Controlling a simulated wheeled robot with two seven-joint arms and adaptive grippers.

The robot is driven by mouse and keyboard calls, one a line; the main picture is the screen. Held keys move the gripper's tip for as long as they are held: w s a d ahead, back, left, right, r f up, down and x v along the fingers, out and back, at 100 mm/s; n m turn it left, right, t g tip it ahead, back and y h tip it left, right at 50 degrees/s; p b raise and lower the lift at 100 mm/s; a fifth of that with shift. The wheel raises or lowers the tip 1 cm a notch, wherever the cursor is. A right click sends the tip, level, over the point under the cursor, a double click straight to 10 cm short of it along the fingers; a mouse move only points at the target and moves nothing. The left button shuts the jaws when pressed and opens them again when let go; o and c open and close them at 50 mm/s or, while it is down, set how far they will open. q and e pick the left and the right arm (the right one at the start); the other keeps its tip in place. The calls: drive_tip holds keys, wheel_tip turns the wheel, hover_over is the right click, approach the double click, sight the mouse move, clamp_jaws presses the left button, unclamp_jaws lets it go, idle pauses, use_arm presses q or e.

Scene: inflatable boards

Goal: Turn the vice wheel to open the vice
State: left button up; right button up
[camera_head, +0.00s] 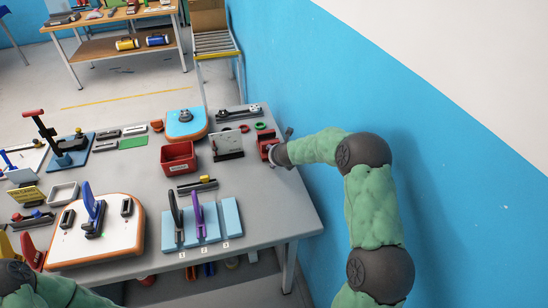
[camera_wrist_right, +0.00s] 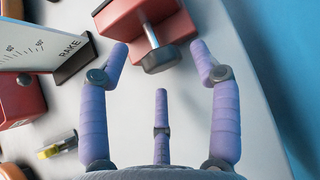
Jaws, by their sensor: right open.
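The red vice (camera_head: 266,141) sits near the far right edge of the grey table, close to the blue wall. In the right wrist view the vice (camera_wrist_right: 177,28) is at the top, partly cut off by the frame edge. Its dark grey wheel (camera_wrist_right: 162,60) faces my palm at the end of a metal shaft. My right gripper (camera_head: 279,154) reaches the vice from the right. In the wrist view the right gripper (camera_wrist_right: 160,75) is open, its purple fingers spread on both sides of the wheel and below it, with visible gaps. My left gripper is not in view.
A white scale plate marked RAKE (camera_wrist_right: 30,40) stands left of the vice; it also shows in the head view (camera_head: 227,145). A red bin (camera_head: 178,158) and a blue board with orange edge (camera_head: 186,124) lie further left. The blue wall (camera_head: 300,80) bounds the right.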

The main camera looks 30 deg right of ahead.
drive_tip(key=shift+x, duration=1.05)
drive_tip(key=shift+r, duration=0.1)
drive_tip(key=c, duration=1)
drive_tip(key=shift+d+r, duration=0.1)
drive_tip(key=shift+c, duration=0.9)
